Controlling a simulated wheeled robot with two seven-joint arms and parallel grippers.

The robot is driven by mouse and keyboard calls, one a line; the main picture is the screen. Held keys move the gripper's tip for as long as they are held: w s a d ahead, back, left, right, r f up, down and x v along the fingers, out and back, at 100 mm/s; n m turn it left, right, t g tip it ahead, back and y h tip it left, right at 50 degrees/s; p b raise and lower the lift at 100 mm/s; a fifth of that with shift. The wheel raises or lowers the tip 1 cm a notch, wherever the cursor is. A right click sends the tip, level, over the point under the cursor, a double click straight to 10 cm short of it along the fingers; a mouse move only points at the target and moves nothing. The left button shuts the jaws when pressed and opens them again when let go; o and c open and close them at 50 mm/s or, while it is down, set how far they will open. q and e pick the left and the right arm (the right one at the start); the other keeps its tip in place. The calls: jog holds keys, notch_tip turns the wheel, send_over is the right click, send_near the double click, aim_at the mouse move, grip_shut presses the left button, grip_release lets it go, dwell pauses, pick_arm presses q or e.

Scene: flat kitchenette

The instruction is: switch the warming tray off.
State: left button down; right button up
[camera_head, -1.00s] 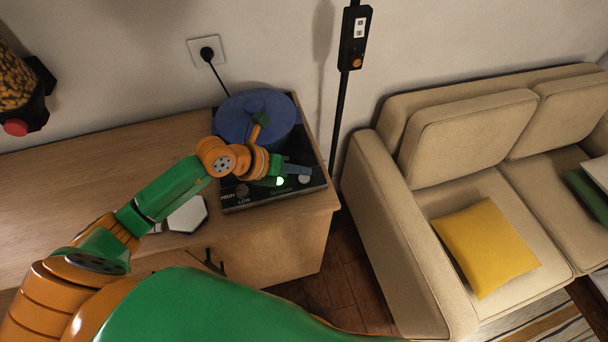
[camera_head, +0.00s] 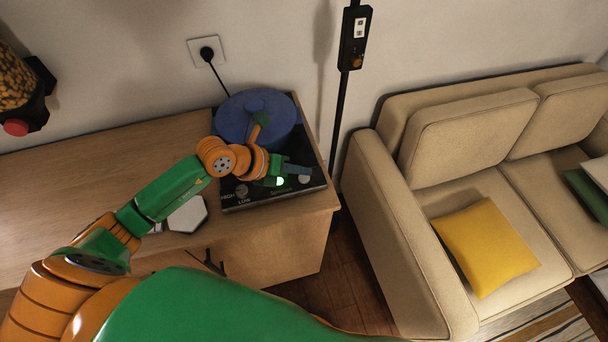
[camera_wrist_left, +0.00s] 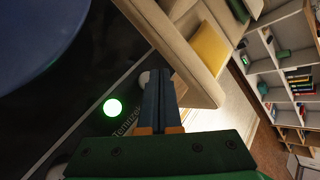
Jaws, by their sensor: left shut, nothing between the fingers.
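The warming tray (camera_head: 262,198) is a black slab at the right end of the wooden counter. A green light (camera_head: 280,181) glows on its front panel and also shows in the left wrist view (camera_wrist_left: 112,107). A knob (camera_head: 241,190) sits by the HIGH and LOW marks. A round grey control (camera_head: 304,179) is at the panel's right; in the left wrist view it (camera_wrist_left: 144,78) shows beside my fingers, partly hidden. My left gripper (camera_head: 307,170) is shut and empty over the panel's right part. Whether it touches the control I cannot tell. My right gripper is not in view.
A blue round lidded pot (camera_head: 240,112) stands on the tray behind my left wrist. A white hexagonal item (camera_head: 188,214) lies on the counter (camera_head: 90,170) to the left. A black pole (camera_head: 340,120) rises right of the counter, before the beige sofa (camera_head: 390,220).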

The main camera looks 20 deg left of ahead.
aim_at(300, 180)
pick_arm(q)
jog(key=shift+f+b, duration=0.3)
jog(key=shift+f, duration=0.15)
jog(key=shift+f, duration=0.3)
dwell(0.3)
jog(key=shift+r+p, duration=0.5)
jog(key=shift+r, duration=0.25)
notch_tip(300, 180, up, 6)
jog(key=p, duration=0.5)
jog(key=shift+p, duration=0.3)
